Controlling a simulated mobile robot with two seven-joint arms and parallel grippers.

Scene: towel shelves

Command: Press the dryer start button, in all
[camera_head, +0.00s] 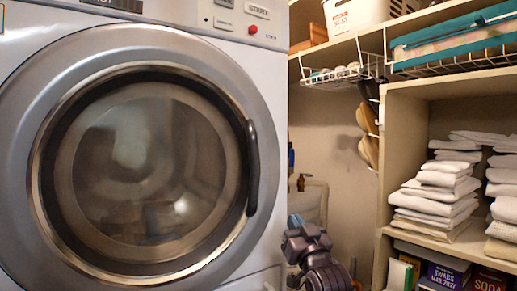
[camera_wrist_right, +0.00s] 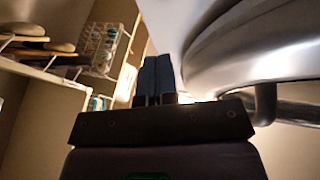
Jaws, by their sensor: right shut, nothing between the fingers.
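The dryer (camera_head: 262,75) is a large grey-white front loader on the left of the head view, with its round glass door closed and a dark handle on the door's right side. A small red button (camera_head: 253,29) is on its panel at the top right, beside small labels. My right gripper (camera_head: 295,221) is low, to the right of the door and well below the button, touching neither as far as I can see. In the right wrist view its dark fingers (camera_wrist_right: 157,76) are together and empty, with the door's curved rim to their right. My left gripper is not in view.
On the right, wooden shelves (camera_head: 384,165) hold folded towels (camera_head: 438,195) and boxes. A white wire basket (camera_head: 335,77) hangs under the upper shelf. Open space lies between the dryer front and the shelves.

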